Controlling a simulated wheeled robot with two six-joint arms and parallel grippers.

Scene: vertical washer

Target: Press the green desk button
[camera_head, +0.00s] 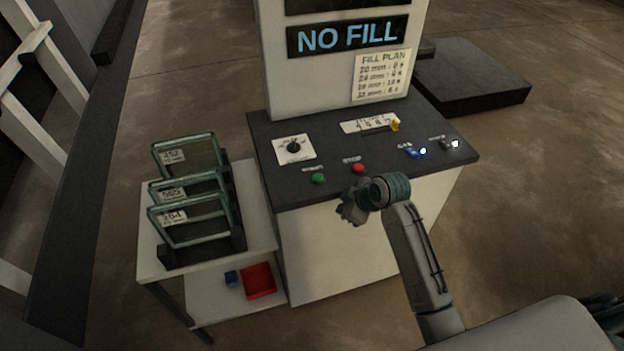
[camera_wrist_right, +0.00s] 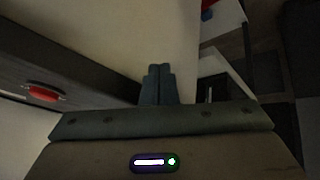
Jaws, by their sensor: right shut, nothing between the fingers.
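The green button (camera_head: 318,178) sits near the front edge of the dark desk top (camera_head: 268,148), left of the red button (camera_head: 358,168). My right gripper (camera_head: 350,209) is just in front of the desk's front edge, to the right of and nearer than the green button, apart from it. Its two fingers are together and empty in the right wrist view (camera_wrist_right: 158,82). That view also shows the red button (camera_wrist_right: 44,93) at the left; the green button cannot be made out there. My left gripper is not in view.
A dial (camera_head: 293,148), a yellow slider knob (camera_head: 395,125) and a blue-lit switch (camera_head: 413,151) are on the desk. A display (camera_head: 347,36) reads NO FILL. Left of the desk, a white side table (camera_head: 150,262) carries framed glass panes (camera_head: 190,220); a red tray (camera_head: 258,281) is on its lower shelf.

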